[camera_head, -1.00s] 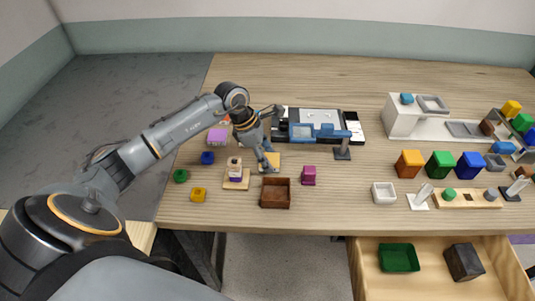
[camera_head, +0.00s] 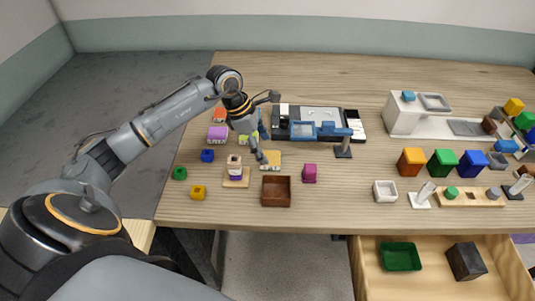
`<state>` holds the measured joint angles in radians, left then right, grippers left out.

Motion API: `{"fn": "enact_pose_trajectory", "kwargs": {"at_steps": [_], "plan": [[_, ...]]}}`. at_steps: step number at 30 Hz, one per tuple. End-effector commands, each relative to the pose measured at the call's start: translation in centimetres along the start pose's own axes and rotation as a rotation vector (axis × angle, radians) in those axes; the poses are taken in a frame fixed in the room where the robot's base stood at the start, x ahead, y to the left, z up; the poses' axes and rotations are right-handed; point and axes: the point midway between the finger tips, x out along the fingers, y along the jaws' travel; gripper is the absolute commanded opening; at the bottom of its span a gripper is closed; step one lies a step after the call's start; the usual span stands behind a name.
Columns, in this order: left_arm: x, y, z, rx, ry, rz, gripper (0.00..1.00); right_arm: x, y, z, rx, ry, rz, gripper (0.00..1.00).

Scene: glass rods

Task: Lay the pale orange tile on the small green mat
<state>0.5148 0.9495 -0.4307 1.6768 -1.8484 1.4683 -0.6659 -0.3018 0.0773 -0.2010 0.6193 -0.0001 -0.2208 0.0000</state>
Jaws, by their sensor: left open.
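A pale orange tile (camera_head: 272,157) lies on the table in the middle left, just above the brown open box. My left gripper (camera_head: 260,156) is open and empty, with its fingertips beside the tile's left edge. I cannot tell if they touch it. A yellow-green patch (camera_head: 242,138) shows behind the gripper, mostly hidden; I cannot tell for sure that it is the small green mat. My right gripper is not in view.
A brown box (camera_head: 276,191) and a magenta block (camera_head: 309,173) stand near the tile. A stacked piece on a tan base (camera_head: 236,179) is to the left. A blue and black device (camera_head: 318,130) lies behind. Table between the magenta block and the white bin (camera_head: 385,192) is clear.

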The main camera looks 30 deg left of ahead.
Motion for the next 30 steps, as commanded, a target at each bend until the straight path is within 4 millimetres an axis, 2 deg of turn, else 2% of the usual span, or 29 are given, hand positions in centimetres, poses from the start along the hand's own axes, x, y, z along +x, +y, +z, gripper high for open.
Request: {"fn": "enact_pose_trajectory", "kwargs": {"at_steps": [6, 12, 18, 30], "plan": [[-4.8, 0.2, -0.1, 0.001, 0.0, 0.007, 0.77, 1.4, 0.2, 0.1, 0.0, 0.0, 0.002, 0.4], [-7.6, 0.1, 0.0, 0.0, 0.0, 0.003, 0.77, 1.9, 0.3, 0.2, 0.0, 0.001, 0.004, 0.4], [-8.5, 0.0, 0.0, 0.0, 0.0, 0.001, 0.77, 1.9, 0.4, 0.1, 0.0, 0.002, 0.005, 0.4], [-8.5, 0.0, 0.0, 0.0, -0.001, 0.001, 0.77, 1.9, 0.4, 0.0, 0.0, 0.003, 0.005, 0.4]]}}
